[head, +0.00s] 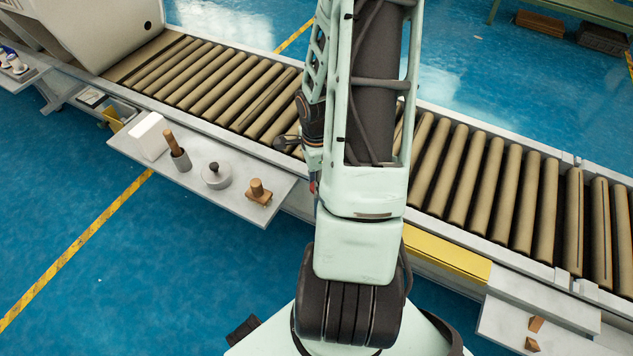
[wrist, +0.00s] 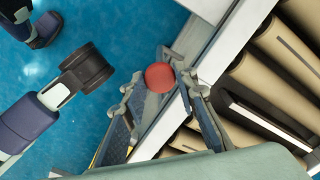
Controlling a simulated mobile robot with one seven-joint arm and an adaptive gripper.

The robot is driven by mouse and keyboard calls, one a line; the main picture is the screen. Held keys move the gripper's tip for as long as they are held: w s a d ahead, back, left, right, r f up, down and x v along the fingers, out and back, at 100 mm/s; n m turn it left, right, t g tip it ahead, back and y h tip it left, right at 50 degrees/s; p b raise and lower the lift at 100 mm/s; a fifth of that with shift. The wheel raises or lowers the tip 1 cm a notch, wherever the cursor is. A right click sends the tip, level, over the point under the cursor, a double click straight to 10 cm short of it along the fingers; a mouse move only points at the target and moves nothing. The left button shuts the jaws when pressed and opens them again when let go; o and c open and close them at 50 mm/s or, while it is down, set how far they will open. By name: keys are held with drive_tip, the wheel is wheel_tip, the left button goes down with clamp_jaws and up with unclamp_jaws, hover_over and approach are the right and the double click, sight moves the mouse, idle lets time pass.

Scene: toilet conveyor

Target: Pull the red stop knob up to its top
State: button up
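The red stop knob (wrist: 160,77) is a round red ball in the wrist view. It lies between the tips of the two fingers of my gripper (wrist: 163,82), beside the pale side rail of the conveyor. The fingers are spread, with a visible gap on the right of the knob. I cannot tell whether the left finger touches it. In the head view my arm hides most of this spot. Only a small reddish patch (head: 313,187) shows at the arm's left edge, and I cannot tell whether it is the knob. The knob's stem and height are hidden.
The roller conveyor (head: 225,85) runs behind my arm. The blue floor (head: 170,260) in front is clear.

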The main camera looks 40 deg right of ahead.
clamp_jaws()
drive_tip(key=shift+w+d+r+p, duration=0.1)
drive_tip(key=shift+r+p, duration=2.15)
drive_tip(key=shift+r, duration=1)
drive_tip(key=o, duration=0.5)
unclamp_jaws()
drive_tip(key=shift+r, duration=0.1)
drive_tip(key=shift+o, duration=1.4)
wheel_tip(320, 180, up, 12)
